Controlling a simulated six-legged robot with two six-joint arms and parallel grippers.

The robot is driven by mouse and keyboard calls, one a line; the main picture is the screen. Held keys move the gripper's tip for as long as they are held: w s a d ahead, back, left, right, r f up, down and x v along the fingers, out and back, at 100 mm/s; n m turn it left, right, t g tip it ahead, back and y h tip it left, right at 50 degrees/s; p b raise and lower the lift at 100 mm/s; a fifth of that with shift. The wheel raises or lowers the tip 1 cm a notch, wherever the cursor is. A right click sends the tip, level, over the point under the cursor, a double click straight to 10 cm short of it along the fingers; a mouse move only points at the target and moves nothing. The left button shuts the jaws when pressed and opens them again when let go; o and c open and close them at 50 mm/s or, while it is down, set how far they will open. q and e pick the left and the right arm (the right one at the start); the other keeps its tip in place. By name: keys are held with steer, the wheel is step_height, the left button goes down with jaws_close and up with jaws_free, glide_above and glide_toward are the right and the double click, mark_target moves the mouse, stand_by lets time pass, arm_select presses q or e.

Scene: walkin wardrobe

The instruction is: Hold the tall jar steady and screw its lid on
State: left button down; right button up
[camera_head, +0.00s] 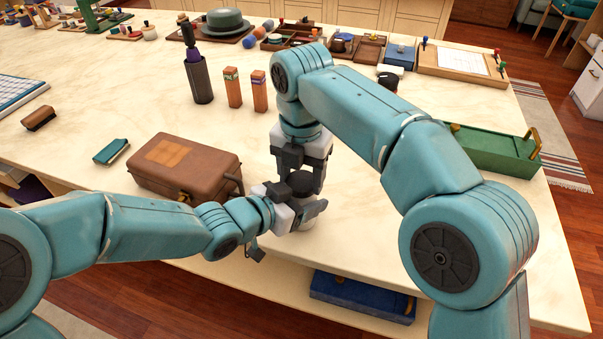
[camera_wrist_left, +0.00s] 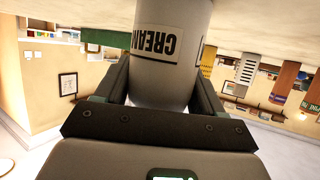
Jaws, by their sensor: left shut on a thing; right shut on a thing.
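The tall jar (camera_wrist_left: 170,40) is pale, with a white label reading "CREAM" that appears upside down in the left wrist view. My left gripper (camera_head: 292,212) is shut on the jar, with one finger on each side of its body in that wrist view (camera_wrist_left: 163,88). In the head view, the jar (camera_head: 306,224) is mostly hidden by the grippers. My right gripper (camera_head: 302,176) points down from above and is shut on the dark round lid (camera_head: 300,183) over the jar. The contact between lid and jar rim is hidden, so I cannot tell how it is seated.
A brown case (camera_head: 186,168) lies close to my left forearm. A green box (camera_head: 490,150) with handles is near the right edge of the counter (camera_head: 400,255). A dark cup (camera_head: 199,80) and two small wooden blocks stand behind. The front right counter is clear.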

steer(key=m, duration=1.2)
steer(key=o, duration=1.2)
steer(key=shift+c, duration=0.2)
step_height(320, 180, up, 4)
steer(key=shift+r, duration=0.2)
